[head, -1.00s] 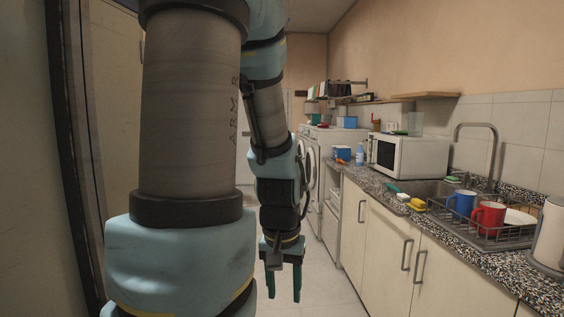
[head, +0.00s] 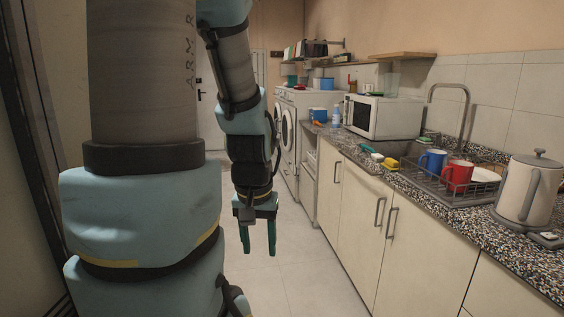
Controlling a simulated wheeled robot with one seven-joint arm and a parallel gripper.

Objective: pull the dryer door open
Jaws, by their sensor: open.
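Two white front-loading machines stand at the far end of the counter row in the head view. The nearer machine (head: 305,100) shows a round door (head: 287,133) with a dark ring, seen at a steep angle. The farther machine's round door (head: 277,119) is partly hidden by my arm. I cannot tell which one is the dryer, and both doors look shut. My gripper (head: 258,246) hangs pointing down over the floor, its green fingers apart with nothing between them. It is well short of the machines and touches neither.
Cream cabinets with handles (head: 379,212) and a speckled counter (head: 440,205) run along the right. On it are a kettle (head: 528,190), a dish rack with mugs (head: 459,175) and a microwave (head: 383,116). The tiled floor (head: 305,260) between is clear. A door (head: 210,110) stands behind.

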